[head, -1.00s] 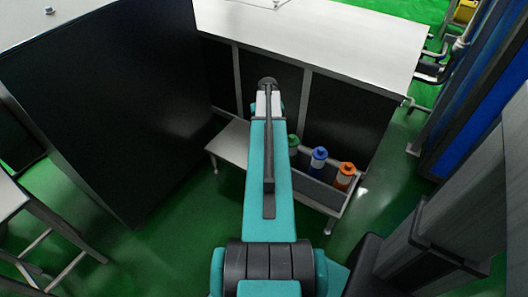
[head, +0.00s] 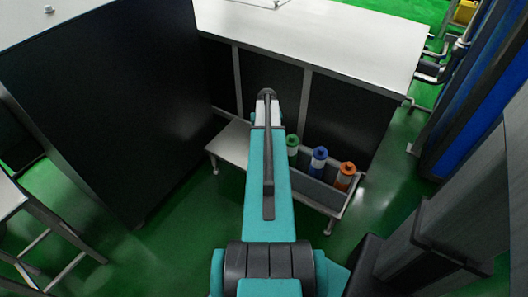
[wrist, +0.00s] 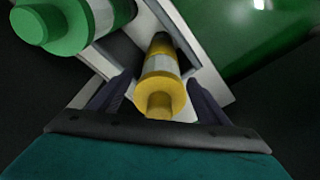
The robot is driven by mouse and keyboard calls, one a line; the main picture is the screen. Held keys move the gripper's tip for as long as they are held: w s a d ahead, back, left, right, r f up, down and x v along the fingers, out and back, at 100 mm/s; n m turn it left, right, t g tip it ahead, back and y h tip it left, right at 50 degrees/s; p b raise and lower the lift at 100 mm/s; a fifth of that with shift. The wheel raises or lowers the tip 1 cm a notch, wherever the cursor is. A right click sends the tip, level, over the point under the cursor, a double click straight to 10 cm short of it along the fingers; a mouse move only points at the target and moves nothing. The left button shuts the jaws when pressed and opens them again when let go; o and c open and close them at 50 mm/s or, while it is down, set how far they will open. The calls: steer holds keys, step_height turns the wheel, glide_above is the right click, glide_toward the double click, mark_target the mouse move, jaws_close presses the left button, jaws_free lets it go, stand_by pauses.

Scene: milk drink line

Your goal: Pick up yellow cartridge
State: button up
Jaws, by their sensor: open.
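The yellow cartridge (wrist: 162,75) shows in the wrist view, yellow at both ends with a pale band in its middle. It stands in the holder and lies between the two fingers of my gripper (wrist: 158,95). The fingers are open, one on each side of it, with gaps visible. In the head view my arm hides the yellow cartridge and my gripper.
A green cartridge (wrist: 85,18) stands beside the yellow one and shows in the head view (head: 292,146). Blue (head: 318,160) and orange (head: 345,176) cartridges stand to its right in the grey holder on a low bench (head: 232,140). A dark cabinet stands behind.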

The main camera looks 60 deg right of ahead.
steer(key=shift+w+f, duration=0.1)
steer(key=shift+f, duration=0.5)
steer(key=c, duration=1.4)
step_height(320, 180, up, 18)
steer(key=p, duration=0.1)
steer(key=shift+p, duration=0.4)
